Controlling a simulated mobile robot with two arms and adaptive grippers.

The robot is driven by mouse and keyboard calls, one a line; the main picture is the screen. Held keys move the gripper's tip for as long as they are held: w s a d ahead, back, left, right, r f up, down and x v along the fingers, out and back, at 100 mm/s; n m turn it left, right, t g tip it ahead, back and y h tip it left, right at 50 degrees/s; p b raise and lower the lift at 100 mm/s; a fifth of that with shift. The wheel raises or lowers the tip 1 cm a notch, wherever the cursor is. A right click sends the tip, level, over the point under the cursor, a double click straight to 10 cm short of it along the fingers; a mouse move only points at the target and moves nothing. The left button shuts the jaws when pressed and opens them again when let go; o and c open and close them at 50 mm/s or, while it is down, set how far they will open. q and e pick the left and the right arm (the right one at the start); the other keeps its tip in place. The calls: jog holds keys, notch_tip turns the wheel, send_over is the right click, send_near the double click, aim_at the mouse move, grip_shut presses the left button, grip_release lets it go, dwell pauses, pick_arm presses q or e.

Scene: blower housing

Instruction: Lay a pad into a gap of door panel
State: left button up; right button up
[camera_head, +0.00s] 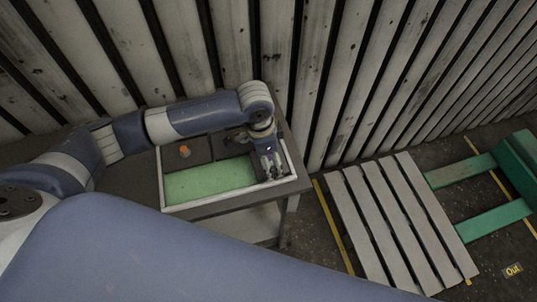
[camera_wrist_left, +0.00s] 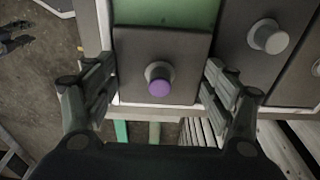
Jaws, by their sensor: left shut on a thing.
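The door panel is a shallow tray with a pale rim (camera_head: 230,200) on a table. Its bare green floor (camera_head: 210,181) shows along the near side in the head view. Dark pads lie along the far side, one with an orange knob (camera_head: 184,151). My left gripper (camera_head: 269,168) is over the panel's right end. In the left wrist view its fingers (camera_wrist_left: 160,95) are on either side of a dark square pad (camera_wrist_left: 135,60) with a purple-topped knob, shut on it. The pad is at the panel rim; whether it rests or hovers is unclear. My right gripper is not visible.
In the left wrist view a pad with a grey knob (camera_wrist_left: 268,37) lies right beside the held pad. A slatted pallet (camera_head: 395,215) and a green frame (camera_head: 490,165) stand on the floor right of the table. A corrugated wall (camera_head: 340,80) rises close behind.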

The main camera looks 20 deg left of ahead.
pick_arm(q)
jog(key=shift+f+p, duration=0.25)
jog(key=shift+p, duration=0.1)
dwell(0.5)
jog(key=o, duration=1.1)
notch_tip(320, 180, up, 7)
jog(key=p, duration=0.8)
dwell(0.3)
